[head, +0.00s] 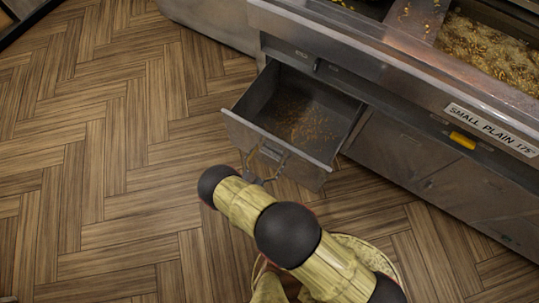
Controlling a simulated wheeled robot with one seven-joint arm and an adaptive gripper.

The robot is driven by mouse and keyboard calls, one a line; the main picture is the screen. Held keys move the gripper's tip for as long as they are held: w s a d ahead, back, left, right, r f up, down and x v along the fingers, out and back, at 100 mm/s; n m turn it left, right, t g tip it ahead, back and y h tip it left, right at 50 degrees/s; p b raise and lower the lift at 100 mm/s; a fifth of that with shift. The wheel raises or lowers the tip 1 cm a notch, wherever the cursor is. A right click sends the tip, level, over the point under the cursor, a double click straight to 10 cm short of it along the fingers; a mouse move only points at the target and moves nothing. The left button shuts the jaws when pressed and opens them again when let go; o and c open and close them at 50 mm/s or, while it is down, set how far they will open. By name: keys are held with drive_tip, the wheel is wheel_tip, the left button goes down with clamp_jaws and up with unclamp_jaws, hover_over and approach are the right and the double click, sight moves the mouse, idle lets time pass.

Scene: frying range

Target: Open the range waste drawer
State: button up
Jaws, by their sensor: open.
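The range waste drawer (239,128) stands pulled out from the frying range, at the upper middle of the head view. It is a grey metal box with brown crumbs on its floor. Its handle (271,151) is on the front panel. My gripper (263,163) is at the drawer front, close by the handle. It is open. My arm comes from the bottom of the view and hides part of the gripper. I cannot tell whether the fingers touch the handle.
The metal range (400,75) runs along the upper right, with fryer wells (495,50) of crumbs on top. A label (491,129) reads "SMALL PLAIN 175°". A yellow handle (462,140) sits below it. The wooden floor (100,180) is clear to the left.

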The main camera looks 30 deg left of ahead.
sight(273, 142)
wheel_tip(273, 142, up, 10)
drive_tip(key=shift+f, duration=0.1)
idle(0.4)
drive_tip(key=shift+s, duration=0.15)
idle(0.5)
